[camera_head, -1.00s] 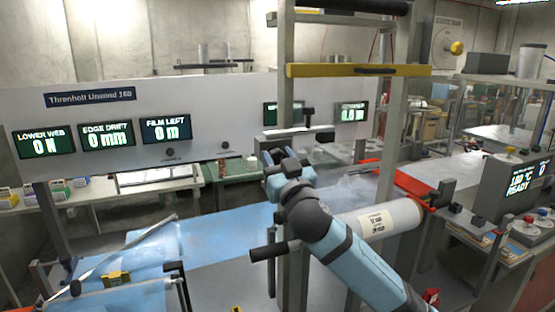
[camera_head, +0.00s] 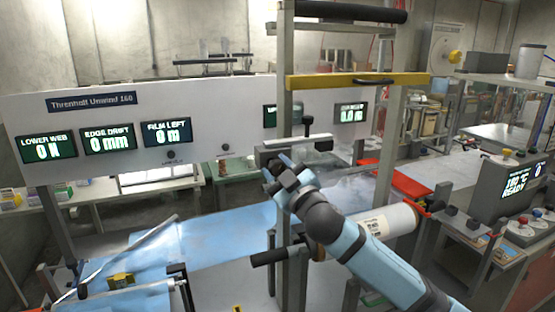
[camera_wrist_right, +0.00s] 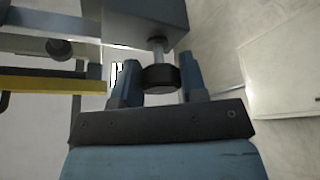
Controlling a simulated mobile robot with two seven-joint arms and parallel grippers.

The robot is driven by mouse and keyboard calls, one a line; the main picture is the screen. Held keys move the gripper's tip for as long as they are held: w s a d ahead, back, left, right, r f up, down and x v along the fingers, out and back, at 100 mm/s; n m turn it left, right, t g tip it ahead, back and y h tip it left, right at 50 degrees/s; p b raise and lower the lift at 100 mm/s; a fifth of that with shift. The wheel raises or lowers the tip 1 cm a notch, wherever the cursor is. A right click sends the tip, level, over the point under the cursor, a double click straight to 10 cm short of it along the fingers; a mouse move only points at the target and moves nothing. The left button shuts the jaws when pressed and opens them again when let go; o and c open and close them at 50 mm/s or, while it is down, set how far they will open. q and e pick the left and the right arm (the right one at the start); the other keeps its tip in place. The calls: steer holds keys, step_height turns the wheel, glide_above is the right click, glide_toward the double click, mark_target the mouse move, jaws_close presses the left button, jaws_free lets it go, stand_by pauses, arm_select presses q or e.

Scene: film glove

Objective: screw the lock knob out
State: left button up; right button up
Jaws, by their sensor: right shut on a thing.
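The lock knob, a short black cylinder (camera_wrist_right: 160,78), shows in the right wrist view on a silver shaft under a grey block (camera_wrist_right: 150,18). My right gripper (camera_wrist_right: 160,82) has one finger on each side of the knob and is shut on it. In the head view my right gripper (camera_head: 272,168) is up against the underside of the grey cross-bar (camera_head: 292,146) beside the upright. The knob is hidden there by the gripper and the bar. My left gripper is not in view.
A yellow bar (camera_head: 357,81) crosses the frame above my right gripper. A white film roll (camera_head: 391,226) lies behind my right forearm. Lit displays on a grey panel (camera_head: 220,120) stand at the back left. Blue film (camera_head: 215,240) covers the table to the left.

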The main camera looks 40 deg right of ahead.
steer(key=n+p, duration=0.1)
steer(key=n+y+p, duration=0.1)
steer(key=n, duration=0.1)
steer(key=shift+r+n+g+p, duration=0.3)
steer(key=shift+g+p, duration=0.1)
steer(key=shift+n+g+y+p, duration=0.4)
steer(key=shift+n+y+p, duration=0.2)
steer(key=shift+n+p, duration=0.55)
steer(key=shift+f+n+g+p, duration=0.15)
steer(key=shift+n+g+p, duration=0.15)
steer(key=shift+n+p, duration=0.45)
steer(key=o, duration=0.8)
steer(key=shift+c, duration=0.2)
steer(key=shift+o, duration=0.9)
steer(key=shift+f, duration=0.1)
